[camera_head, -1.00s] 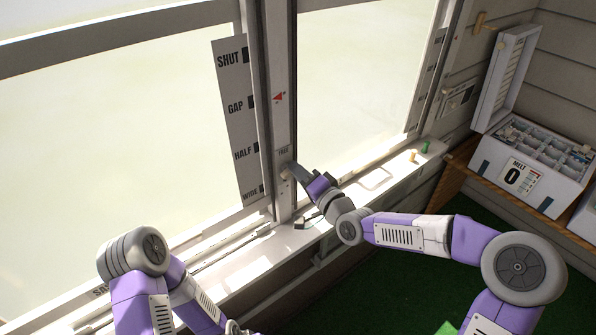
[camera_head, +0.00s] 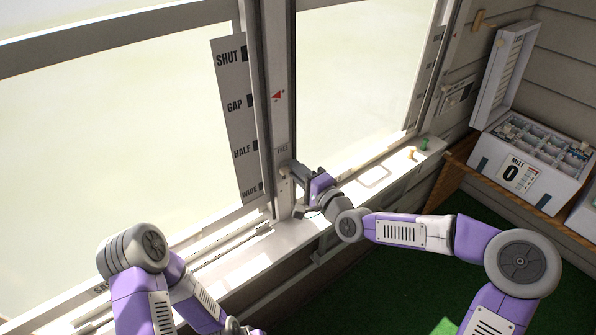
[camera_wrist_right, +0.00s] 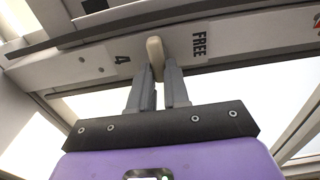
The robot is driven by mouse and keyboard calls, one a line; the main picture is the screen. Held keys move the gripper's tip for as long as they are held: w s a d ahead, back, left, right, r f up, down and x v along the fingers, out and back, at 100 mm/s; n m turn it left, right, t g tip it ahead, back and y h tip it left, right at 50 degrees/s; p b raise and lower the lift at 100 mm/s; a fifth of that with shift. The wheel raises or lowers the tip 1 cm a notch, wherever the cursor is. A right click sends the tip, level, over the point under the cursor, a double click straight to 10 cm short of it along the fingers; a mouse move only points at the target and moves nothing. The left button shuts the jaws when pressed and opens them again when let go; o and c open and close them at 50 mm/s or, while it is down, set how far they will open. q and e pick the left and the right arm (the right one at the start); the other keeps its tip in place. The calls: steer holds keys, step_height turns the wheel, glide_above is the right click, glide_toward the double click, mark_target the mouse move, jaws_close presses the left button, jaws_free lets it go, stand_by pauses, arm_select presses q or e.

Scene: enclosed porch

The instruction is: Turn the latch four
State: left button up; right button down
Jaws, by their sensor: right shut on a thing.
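The latch is a small cream-coloured knob (camera_wrist_right: 155,55) on the pale window post (camera_head: 280,120). In the right wrist view it stands between a "4" mark (camera_wrist_right: 122,60) and the word "FREE" (camera_wrist_right: 200,42). Its long side runs across the post. My right gripper (camera_wrist_right: 158,75) is shut on the knob, one finger on each side. In the head view the right gripper (camera_head: 296,172) is at the post just below the "FREE" label, and its fingers hide most of the knob.
A scale board (camera_head: 234,120) reading SHUT, GAP, HALF, WIDE stands left of the post. A red arrow (camera_head: 278,96) is higher on the post. The sill (camera_head: 345,190) runs below, with small yellow and green pegs. A compartmented box (camera_head: 530,165) stands at right.

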steer(key=c, duration=1.1)
jaws_free()
steer(key=p+v, duration=0.1)
steer(key=v, duration=0.6)
steer(key=shift+s, duration=0.25)
steer(key=shift+d, duration=0.15)
